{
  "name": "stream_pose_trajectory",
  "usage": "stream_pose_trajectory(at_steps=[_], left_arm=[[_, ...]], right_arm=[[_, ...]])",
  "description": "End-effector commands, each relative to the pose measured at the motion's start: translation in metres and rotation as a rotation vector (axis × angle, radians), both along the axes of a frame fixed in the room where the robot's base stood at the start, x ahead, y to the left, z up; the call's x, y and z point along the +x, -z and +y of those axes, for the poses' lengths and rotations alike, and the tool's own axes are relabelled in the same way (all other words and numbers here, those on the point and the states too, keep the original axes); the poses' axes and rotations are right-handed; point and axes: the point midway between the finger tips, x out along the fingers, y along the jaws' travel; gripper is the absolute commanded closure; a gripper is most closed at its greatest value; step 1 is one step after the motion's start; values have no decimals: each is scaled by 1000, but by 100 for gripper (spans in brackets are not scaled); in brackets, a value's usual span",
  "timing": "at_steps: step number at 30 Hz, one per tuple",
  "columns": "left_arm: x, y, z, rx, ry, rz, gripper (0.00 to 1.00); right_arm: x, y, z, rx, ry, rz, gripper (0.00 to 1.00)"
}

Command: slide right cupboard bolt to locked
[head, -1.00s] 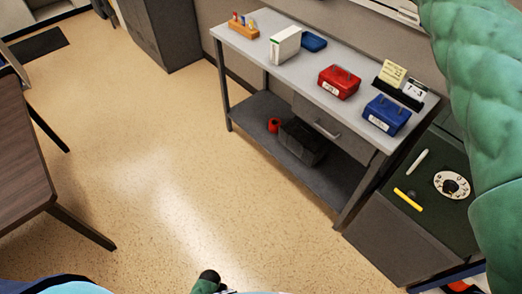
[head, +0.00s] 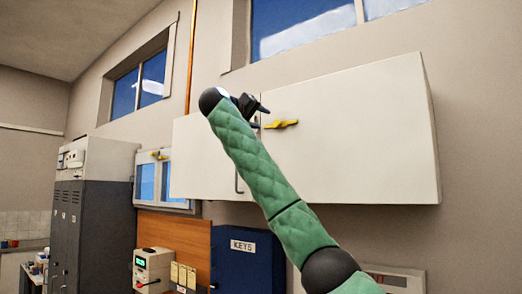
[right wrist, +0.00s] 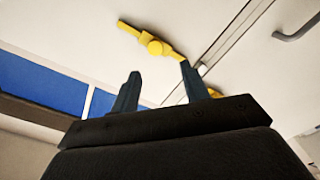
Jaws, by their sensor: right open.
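A white wall cupboard (head: 350,140) hangs under the window, with a door seam near its middle. A yellow bolt (head: 282,124) sits on the door right of the seam. In the right wrist view the bolt (right wrist: 153,46) lies near the door seam, beyond the fingertips. A second yellow piece (right wrist: 206,95) shows partly behind a finger. My right gripper (head: 262,117) is raised just left of the bolt, open and empty. Its two fingers (right wrist: 160,69) stand apart in the wrist view. I cannot tell whether they touch the bolt. My left gripper is out of view.
A dark door handle (right wrist: 299,24) stands out near the seam. A smaller glazed wall cabinet (head: 165,181) with a yellow latch is at left. Below are a blue key cabinet (head: 247,262) and a white device (head: 153,270). A grey locker (head: 85,215) stands far left.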

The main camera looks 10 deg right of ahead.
Motion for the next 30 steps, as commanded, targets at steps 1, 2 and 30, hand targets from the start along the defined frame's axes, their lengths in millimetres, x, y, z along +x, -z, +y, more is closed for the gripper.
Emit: stream_pose_trajectory(at_steps=[1,2,30], left_arm=[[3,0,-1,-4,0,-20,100],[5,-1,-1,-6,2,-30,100],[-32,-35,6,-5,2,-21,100]], right_arm=[[-2,1,-1,1,8,9,55],[-2,1,-1,3,10,14,55],[39,0,-54,-3,14,36,55]])
